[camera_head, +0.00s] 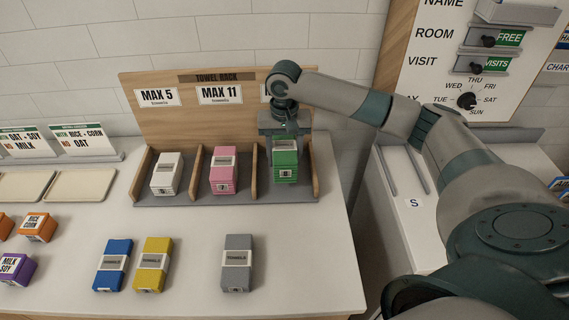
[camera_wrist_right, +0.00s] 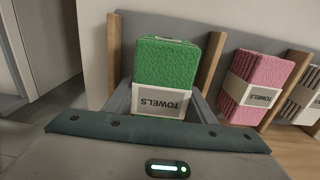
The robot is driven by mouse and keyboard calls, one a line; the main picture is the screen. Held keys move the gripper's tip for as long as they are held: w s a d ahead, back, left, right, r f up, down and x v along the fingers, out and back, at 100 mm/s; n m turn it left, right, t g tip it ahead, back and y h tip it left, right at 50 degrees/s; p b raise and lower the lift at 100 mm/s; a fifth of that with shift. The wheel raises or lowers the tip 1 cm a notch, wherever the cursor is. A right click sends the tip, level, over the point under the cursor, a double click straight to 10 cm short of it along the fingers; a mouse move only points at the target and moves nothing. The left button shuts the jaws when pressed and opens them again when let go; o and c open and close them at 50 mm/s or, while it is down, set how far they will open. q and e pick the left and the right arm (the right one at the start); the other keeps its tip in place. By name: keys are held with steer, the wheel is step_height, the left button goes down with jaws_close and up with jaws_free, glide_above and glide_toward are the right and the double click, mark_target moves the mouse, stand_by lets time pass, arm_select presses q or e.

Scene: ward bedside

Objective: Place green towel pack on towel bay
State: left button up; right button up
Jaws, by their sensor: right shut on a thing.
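The green towel pack (camera_head: 285,160) is in the right-hand bay of the towel rack (camera_head: 225,195), upright, with a white label band. It also shows in the right wrist view (camera_wrist_right: 165,75), between the bay's wooden dividers. My right gripper (camera_head: 285,130) reaches down from above and is shut on the green pack. Whether the pack's underside touches the rack floor is hidden. A white pack (camera_head: 167,174) stands in the left bay and a pink pack (camera_head: 223,170) in the middle bay. My left gripper is not in view.
Blue (camera_head: 113,266), yellow (camera_head: 152,265) and grey (camera_head: 237,263) towel packs lie on the table in front of the rack. Signs above the bays read MAX 5 and MAX 11; my arm covers the right one. Trays and small boxes are at the left.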

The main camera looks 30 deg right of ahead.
stand_by(0.3)
steer(key=shift+f+p, duration=0.75)
steer(key=shift+f, duration=1.25)
steer(key=o, duration=1.2)
steer(key=shift+f, duration=0.15)
steer(key=shift+o, duration=0.2)
